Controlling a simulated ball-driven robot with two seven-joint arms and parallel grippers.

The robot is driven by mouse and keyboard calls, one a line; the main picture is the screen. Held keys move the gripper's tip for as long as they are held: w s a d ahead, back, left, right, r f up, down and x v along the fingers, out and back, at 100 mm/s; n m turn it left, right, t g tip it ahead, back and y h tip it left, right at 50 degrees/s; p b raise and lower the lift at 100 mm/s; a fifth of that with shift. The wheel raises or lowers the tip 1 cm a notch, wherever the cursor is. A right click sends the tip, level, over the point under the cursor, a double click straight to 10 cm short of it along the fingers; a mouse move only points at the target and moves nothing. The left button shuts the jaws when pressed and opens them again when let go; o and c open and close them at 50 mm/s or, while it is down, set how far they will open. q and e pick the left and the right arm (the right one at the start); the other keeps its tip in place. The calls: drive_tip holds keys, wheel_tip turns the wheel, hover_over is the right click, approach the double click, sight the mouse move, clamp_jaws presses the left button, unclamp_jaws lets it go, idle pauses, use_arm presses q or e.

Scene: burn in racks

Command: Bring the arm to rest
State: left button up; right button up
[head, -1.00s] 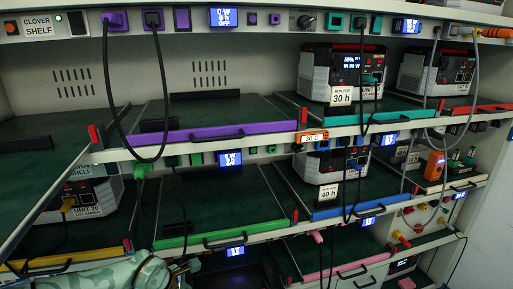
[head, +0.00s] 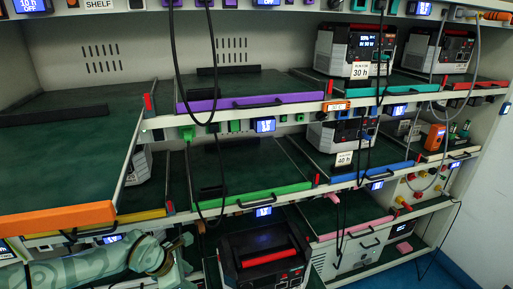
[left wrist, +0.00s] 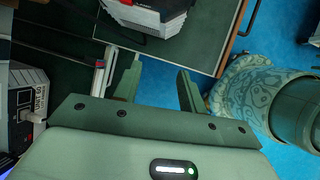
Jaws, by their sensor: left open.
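My left arm comes in at the lower left of the head view, with its wrist (head: 150,254) in front of the lower shelves. In the left wrist view my left gripper (left wrist: 160,82) has its two fingers apart with nothing between them. A unit with a white, ribbed lower part (left wrist: 150,15) lies beyond the fingertips on a dark shelf surface. In the head view a black unit with a red handle (head: 265,258) stands on the bottom level, just right of my left arm. My right gripper is in neither current view.
The rack's shelves carry coloured front bars, such as purple (head: 250,102), green (head: 250,197) and orange (head: 55,221). Black cables (head: 178,75) hang in front. Several units (head: 352,50) stand at the right. Blue floor (head: 405,272) is open at lower right.

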use_arm(q)
drive_tip(key=w+d+r+n+t+h, duration=0.1)
drive_tip(key=w+r+n+t+h, duration=0.15)
drive_tip(key=w+n, duration=0.4)
drive_tip(key=w+d+r+n+t+h, duration=0.1)
drive_tip(key=w+r+n+t+h, duration=0.2)
drive_tip(key=n, duration=0.7)
drive_tip(key=s+a+f+n+t+y, duration=0.1)
drive_tip(key=a+f+n+t+y, duration=0.35)
drive_tip(key=f+n, duration=0.7)
drive_tip(key=s+a+f+n+g+y, duration=0.35)
drive_tip(key=s+f+n, duration=0.25)
drive_tip(key=s+f, duration=0.45)
drive_tip(key=s+a+f+n+g+y, duration=0.2)
drive_tip(key=s+a+f+n+g, duration=0.3)
drive_tip(key=s+f, duration=0.55)
drive_tip(key=s+d+f+n+g, duration=0.1)
drive_tip(key=s+f+n, duration=0.1)
drive_tip(key=s, duration=1.2)
drive_tip(key=s+d+f+n+g, duration=0.2)
drive_tip(key=s+f, duration=0.1)
drive_tip(key=s, duration=1)
drive_tip(key=s+d+f+n+g, duration=0.1)
drive_tip(key=s+f+n, duration=0.2)
drive_tip(key=s, duration=1.1)
drive_tip(key=shift+s+d+f+g, duration=0.15)
drive_tip(key=shift+s+d+g, duration=0.15)
drive_tip(key=shift+d+g, duration=0.1)
